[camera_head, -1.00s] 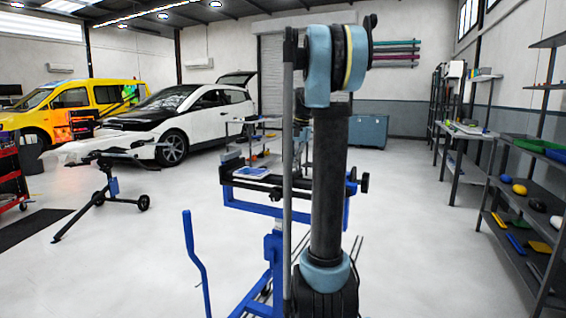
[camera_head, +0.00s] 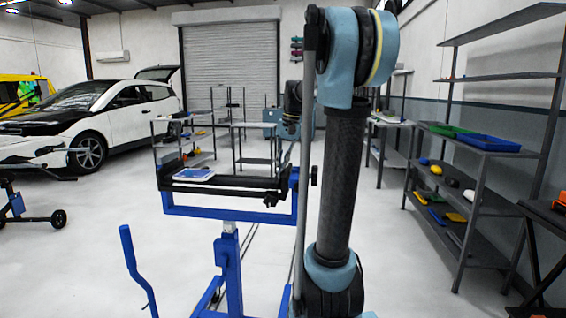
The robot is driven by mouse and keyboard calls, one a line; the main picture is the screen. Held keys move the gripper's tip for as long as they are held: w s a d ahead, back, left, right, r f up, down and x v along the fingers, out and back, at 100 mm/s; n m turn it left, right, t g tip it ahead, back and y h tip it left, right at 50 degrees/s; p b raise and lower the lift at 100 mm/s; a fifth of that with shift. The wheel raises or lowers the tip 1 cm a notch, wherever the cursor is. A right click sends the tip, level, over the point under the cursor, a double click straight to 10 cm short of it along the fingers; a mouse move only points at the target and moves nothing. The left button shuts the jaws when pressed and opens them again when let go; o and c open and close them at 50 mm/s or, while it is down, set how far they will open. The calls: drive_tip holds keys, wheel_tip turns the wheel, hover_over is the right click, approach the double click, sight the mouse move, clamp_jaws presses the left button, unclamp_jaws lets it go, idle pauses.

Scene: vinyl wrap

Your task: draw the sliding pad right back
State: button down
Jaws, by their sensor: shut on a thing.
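A blue stand (camera_head: 229,214) with black horizontal bars (camera_head: 225,187) stands left of my arm. A small black part (camera_head: 271,198) sits near the right end of the front bar; I cannot tell whether it is the sliding pad. A black knob (camera_head: 314,176) shows at the stand's right side. A flat blue-and-white item (camera_head: 194,174) lies on the bars. My arm rises in front of the stand's right side and hides part of it.
A blue upright handle (camera_head: 135,270) stands in front of the stand at left. Shelves (camera_head: 480,140) with trays and small items line the right side. A white car (camera_head: 100,120) is at the back left. The grey floor left of the stand is mostly clear.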

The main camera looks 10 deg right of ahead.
drive_tip(key=shift+d, duration=0.25)
drive_tip(key=c, duration=1.7)
unclamp_jaws()
drive_tip(key=shift+r, duration=0.1)
drive_tip(key=r, duration=0.3)
drive_tip(key=d+r, duration=0.1)
drive_tip(key=r, duration=0.3)
drive_tip(key=d+r, duration=0.1)
drive_tip(key=r, duration=0.3)
drive_tip(key=shift+s+d+r, duration=0.1)
drive_tip(key=shift+s+r, duration=0.15)
drive_tip(key=shift+s, duration=0.1)
